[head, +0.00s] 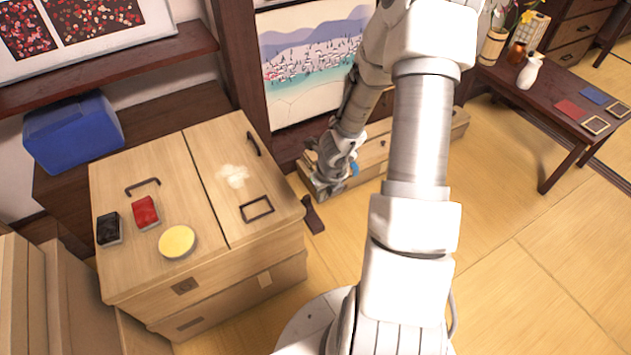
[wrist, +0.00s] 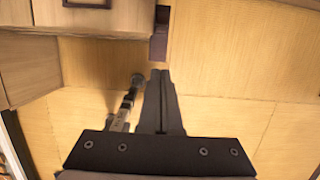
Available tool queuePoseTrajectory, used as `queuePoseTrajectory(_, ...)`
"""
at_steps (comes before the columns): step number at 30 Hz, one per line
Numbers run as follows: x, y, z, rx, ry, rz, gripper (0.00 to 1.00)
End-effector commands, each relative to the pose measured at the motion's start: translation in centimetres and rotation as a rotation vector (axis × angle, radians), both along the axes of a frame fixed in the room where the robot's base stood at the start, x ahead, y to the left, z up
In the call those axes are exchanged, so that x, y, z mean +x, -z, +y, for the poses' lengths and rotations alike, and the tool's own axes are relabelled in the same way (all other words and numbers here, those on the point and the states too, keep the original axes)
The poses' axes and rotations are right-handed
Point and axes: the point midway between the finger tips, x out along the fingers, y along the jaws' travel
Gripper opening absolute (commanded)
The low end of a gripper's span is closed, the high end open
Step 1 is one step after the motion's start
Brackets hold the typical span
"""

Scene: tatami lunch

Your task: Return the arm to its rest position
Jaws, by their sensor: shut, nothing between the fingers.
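My gripper (wrist: 160,76) shows in the wrist view with its two dark fingers pressed together and nothing between them. In the head view my arm reaches down from the top centre, and its far end is low, just to the right of the wooden cabinet. The fingers are hard to make out there. In the wrist view they are over the tatami floor (wrist: 222,65).
The wooden cabinet (head: 135,265) bears a black packet (head: 109,229), a red packet (head: 146,212) and a yellow disc (head: 177,241). A dark piece (head: 313,215) is beside it. A low dark table (head: 550,108) stands right; floor (head: 535,250) before it is clear.

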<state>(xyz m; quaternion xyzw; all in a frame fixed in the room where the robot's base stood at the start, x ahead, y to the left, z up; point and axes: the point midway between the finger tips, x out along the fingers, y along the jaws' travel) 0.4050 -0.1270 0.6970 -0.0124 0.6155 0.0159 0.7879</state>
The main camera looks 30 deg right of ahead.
Motion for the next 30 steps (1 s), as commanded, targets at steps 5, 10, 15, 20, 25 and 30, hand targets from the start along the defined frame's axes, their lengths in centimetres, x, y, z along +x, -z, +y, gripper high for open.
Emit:
queuePoseTrajectory(5,0.0,0.0,0.0,0.0,0.0,0.0,0.0)
queuePoseTrajectory(10,0.9,-1.6,0.6,-0.02,-0.092,-0.032,0.0)
queuePoseTrajectory(15,3.3,-7.2,3.2,-0.1,-0.445,-0.133,0.0)
queuePoseTrajectory(20,4.3,-13.5,7.0,-0.215,-0.874,-0.228,0.0)
queuePoseTrajectory(25,3.4,-19.6,10.9,-0.354,-1.317,-0.295,0.0)
queuePoseTrajectory(30,1.0,-24.6,14.0,-0.506,-1.729,-0.322,0.0)
